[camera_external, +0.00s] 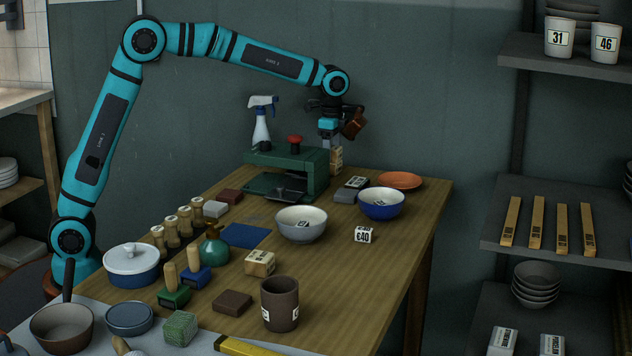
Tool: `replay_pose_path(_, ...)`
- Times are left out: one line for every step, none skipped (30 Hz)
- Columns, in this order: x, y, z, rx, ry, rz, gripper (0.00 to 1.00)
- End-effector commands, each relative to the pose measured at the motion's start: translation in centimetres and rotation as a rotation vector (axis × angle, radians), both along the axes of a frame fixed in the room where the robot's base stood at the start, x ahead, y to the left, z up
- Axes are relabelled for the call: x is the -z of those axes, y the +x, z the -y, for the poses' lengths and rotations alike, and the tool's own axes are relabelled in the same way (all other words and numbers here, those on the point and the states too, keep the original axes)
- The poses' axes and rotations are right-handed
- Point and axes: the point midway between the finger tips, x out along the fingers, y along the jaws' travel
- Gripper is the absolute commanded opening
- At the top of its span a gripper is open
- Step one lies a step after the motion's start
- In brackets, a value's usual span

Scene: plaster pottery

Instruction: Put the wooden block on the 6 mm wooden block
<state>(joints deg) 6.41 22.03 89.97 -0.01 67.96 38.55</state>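My gripper (327,141) hangs at the end of the arm, behind the green press at the back of the table. A light wooden block (336,159) with dark markings stands just below and right of the gripper, partly hidden by the press. I cannot tell whether the fingers touch it, or whether they are open or shut. Another light wooden block (260,263) with printed labels lies mid-table, well in front of the gripper. The print on both blocks is too small to read, so I cannot tell which is the 6 mm one.
The green press (290,168) and a spray bottle (261,122) stand close by the gripper. A blue bowl (382,203), a grey bowl (301,224) and an orange plate (400,180) are to its right and front. The table's right side is mostly clear.

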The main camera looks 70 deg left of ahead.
Motion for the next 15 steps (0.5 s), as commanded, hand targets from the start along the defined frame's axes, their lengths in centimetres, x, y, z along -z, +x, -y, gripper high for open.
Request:
replay_pose_path(0.0, 0.0, 0.0, 0.000, 0.000, 0.000, 0.67)
replay_pose_path(0.0, 0.0, 0.0, 0.000, 0.000, 0.000, 0.67)
replay_pose_path(0.0, 0.0, 0.0, 0.000, 0.000, 0.000, 0.67)
replay_pose_path(0.0, 0.0, 0.0, 0.000, 0.000, 0.000, 0.67)
replay_pose_path(0.0, 0.0, 0.0, 0.000, 0.000, 0.000, 0.67)
replay_pose_path(0.0, 0.0, 0.0, 0.000, 0.000, 0.000, 0.67)
replay_pose_path(0.0, 0.0, 0.0, 0.000, 0.000, 0.000, 0.67)
replay_pose_path(0.0, 0.0, 0.0, 0.000, 0.000, 0.000, 0.67)
replay_pose_path(-0.1, 0.0, 0.0, 0.000, 0.000, 0.000, 0.67)
replay_pose_path(-0.2, 0.0, 0.0, 0.000, 0.000, 0.000, 0.67)
replay_pose_path(-0.3, 0.0, 0.0, 0.000, 0.000, 0.000, 0.67)
replay_pose_path(-0.6, 0.0, 0.0, 0.000, -0.001, 0.001, 0.67)
replay_pose_path(-0.9, 0.0, 0.0, 0.000, 0.000, 0.000, 0.67)
replay_pose_path(-1.2, 0.0, 0.0, 0.000, 0.000, 0.000, 0.67)
replay_pose_path(-1.8, 0.0, 0.0, 0.000, 0.000, 0.001, 0.67)
